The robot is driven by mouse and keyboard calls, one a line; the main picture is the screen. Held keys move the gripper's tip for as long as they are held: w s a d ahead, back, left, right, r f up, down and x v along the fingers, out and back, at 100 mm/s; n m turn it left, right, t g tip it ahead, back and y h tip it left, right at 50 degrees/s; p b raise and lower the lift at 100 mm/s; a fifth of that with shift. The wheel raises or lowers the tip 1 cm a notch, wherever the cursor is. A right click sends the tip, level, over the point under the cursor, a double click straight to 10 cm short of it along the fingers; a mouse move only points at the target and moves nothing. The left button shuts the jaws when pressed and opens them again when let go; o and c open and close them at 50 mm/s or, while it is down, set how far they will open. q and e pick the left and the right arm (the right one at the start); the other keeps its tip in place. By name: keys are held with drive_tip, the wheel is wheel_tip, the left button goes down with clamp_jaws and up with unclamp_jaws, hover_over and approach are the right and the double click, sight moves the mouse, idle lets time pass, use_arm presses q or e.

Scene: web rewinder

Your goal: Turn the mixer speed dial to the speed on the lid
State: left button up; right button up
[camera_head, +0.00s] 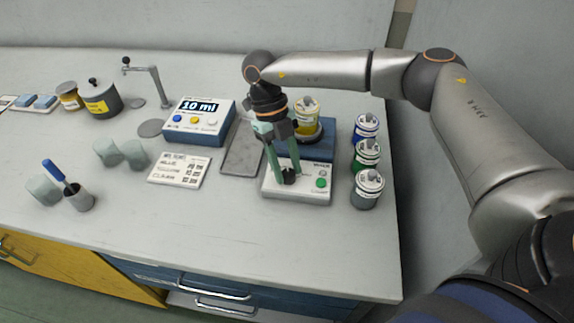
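The mixer (268,190) stands at the right of the bench, with a white front panel and a blue body behind. Its dark speed dial (289,177) sits on the panel, left of a green button (321,184). A can with a yellow label (307,114) stands on the mixer; the writing on its lid is too small to read. My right gripper (287,174) points down at the dial, with its green fingers on either side of it. I cannot tell whether the fingers touch the dial. They hide part of it and its marks. My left gripper is not in view.
Three cans with blue, green and grey labels (366,188) stand right of the mixer near the bench edge. A blue device reading "10 ml" (200,120), a white printed card (180,170) and a grey tray (243,148) lie left. The front bench strip is clear.

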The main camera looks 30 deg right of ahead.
drive_tip(key=o, duration=0.4)
drive_tip(key=shift+r, duration=0.1)
drive_tip(key=v, duration=1.2)
drive_tip(key=shift+w+r, duration=0.1)
drive_tip(key=shift+r, duration=0.05)
